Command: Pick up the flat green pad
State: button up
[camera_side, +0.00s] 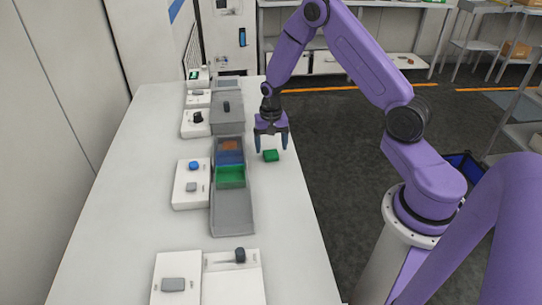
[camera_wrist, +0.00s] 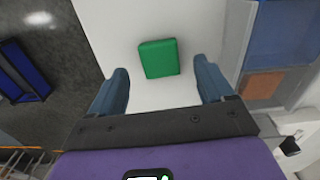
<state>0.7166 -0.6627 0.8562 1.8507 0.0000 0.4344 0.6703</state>
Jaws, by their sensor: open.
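The flat green pad (camera_side: 271,155) lies on the white table, near its right edge and to the right of the grey tray row. In the wrist view the green pad (camera_wrist: 159,58) lies flat, beyond the fingertips and roughly centred between them. My gripper (camera_side: 271,148) points down above the table, close to the pad. Its two blue fingers are spread apart with nothing between them; the open gripper also shows in the wrist view (camera_wrist: 163,82). In the side view the pad appears just under the fingertips; the exact height gap is unclear.
The front right of the white table (camera_side: 285,225) is clear.

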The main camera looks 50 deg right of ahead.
aim_at(271, 155)
jog(key=shift+f, duration=1.35)
jog(key=c, duration=1.1)
jog(key=shift+c, duration=0.2)
jog(key=shift+r, duration=0.15)
